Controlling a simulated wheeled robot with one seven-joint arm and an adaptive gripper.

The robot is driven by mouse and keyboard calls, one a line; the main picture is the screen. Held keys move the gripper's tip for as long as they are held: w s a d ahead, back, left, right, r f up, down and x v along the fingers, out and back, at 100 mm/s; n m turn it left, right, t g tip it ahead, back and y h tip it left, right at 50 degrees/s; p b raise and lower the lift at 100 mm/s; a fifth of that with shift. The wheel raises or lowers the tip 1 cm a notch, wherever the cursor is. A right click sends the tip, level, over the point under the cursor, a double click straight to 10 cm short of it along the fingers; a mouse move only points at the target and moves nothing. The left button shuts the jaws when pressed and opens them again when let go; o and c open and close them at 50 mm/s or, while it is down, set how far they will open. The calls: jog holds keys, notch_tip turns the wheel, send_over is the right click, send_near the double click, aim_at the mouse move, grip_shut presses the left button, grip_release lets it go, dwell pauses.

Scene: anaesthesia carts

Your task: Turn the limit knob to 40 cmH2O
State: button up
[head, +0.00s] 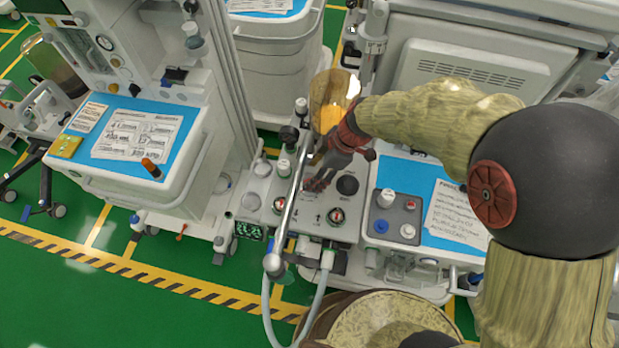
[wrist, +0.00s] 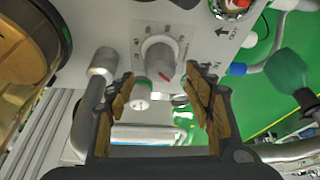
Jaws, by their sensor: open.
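In the wrist view a grey round knob (wrist: 158,52) with a red pointer mark stands on the machine's light panel. The red mark lies on its lower right part in the picture. My gripper (wrist: 165,88) is open, with one finger on each side below the knob in the picture. In the head view my gripper (head: 318,180) is over the panel of the middle machine and hides the knob. The scale marks around the knob are too small to read.
A metal tube (head: 292,205) runs close beside my gripper; a grey tube (wrist: 92,88) shows at left in the wrist view. An amber canister (head: 322,90) stands behind the gripper. A green-banded white knob (wrist: 140,97) is nearby.

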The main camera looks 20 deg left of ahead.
aim_at(309, 178)
jog(key=shift+b+x, duration=0.3)
jog(key=shift+x, duration=1.6)
jog(key=shift+c, duration=0.3)
jog(key=c, duration=1.1)
jog(key=m+t+b, duration=0.1)
jog(key=m+b, duration=0.1)
jog(key=shift+f+m, duration=0.1)
jog(key=shift+m, duration=0.3)
jog(key=shift+m+t+b, duration=0.35)
jog(key=shift+m+t, duration=0.35)
jog(key=shift+m, duration=0.9)
jog(key=o, duration=1.2)
jog(key=shift+c, duration=0.2)
